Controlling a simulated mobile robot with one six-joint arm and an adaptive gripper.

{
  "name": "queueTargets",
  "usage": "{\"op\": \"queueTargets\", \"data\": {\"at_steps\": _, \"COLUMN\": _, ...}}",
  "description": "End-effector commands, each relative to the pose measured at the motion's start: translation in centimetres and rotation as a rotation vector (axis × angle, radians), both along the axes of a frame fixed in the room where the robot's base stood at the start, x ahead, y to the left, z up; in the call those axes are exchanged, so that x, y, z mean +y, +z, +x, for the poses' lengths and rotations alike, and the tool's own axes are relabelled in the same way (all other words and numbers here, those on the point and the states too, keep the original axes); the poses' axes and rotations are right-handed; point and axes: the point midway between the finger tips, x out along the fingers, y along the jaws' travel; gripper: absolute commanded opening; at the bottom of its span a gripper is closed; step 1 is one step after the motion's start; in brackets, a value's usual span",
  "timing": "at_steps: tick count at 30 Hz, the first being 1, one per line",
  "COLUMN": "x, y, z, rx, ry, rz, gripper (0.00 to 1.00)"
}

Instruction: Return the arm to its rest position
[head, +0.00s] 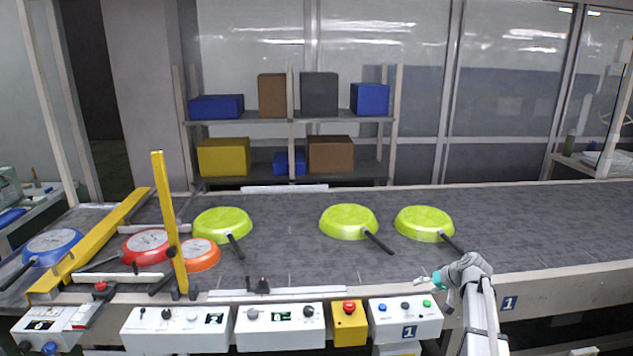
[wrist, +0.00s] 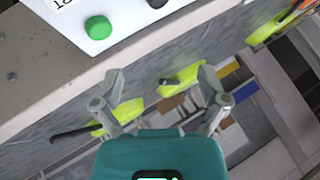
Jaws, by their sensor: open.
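My arm rises at the lower right in the head view, with my gripper (head: 428,282) pointing left just above the conveyor's front edge, near the control box with several coloured buttons (head: 405,318). In the wrist view my gripper (wrist: 160,85) has its two fingers spread apart with nothing between them. The control box's green button (wrist: 98,27) shows at the upper left there, apart from the fingers.
Three upturned green pans, one of them (head: 348,222) in the middle, lie on the grey conveyor (head: 550,215). Red, orange and blue pans lie at the left by yellow guide bars (head: 168,220). A shelf with boxes (head: 290,118) stands behind. The belt's right side is clear.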

Motion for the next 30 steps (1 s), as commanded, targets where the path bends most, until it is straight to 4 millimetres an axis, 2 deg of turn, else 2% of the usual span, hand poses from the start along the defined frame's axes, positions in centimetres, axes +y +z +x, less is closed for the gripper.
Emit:
{"op": "queueTargets", "data": {"at_steps": 1, "x": 1.5, "y": 0.3, "z": -1.0, "rx": 0.022, "ry": 0.013, "rz": -0.011, "gripper": 0.93}}
{"op": "queueTargets", "data": {"at_steps": 5, "x": 5.3, "y": 0.4, "z": -3.6, "rx": 0.099, "ry": 0.047, "rz": -0.053, "gripper": 0.93}}
{"op": "queueTargets", "data": {"at_steps": 9, "x": 9.7, "y": 0.5, "z": -7.2, "rx": 0.201, "ry": 0.083, "rz": -0.118, "gripper": 0.93}}
{"op": "queueTargets", "data": {"at_steps": 15, "x": 14.7, "y": 1.0, "z": -13.0, "rx": 0.337, "ry": 0.115, "rz": -0.235, "gripper": 0.93}}
{"op": "queueTargets", "data": {"at_steps": 21, "x": 18.2, "y": 1.9, "z": -18.8, "rx": 0.452, "ry": 0.124, "rz": -0.366, "gripper": 0.93}}
{"op": "queueTargets", "data": {"at_steps": 24, "x": 19.2, "y": 2.4, "z": -21.2, "rx": 0.494, "ry": 0.120, "rz": -0.425, "gripper": 0.93}}
{"op": "queueTargets", "data": {"at_steps": 30, "x": 20.1, "y": 2.9, "z": -23.8, "rx": 0.539, "ry": 0.109, "rz": -0.498, "gripper": 0.93}}
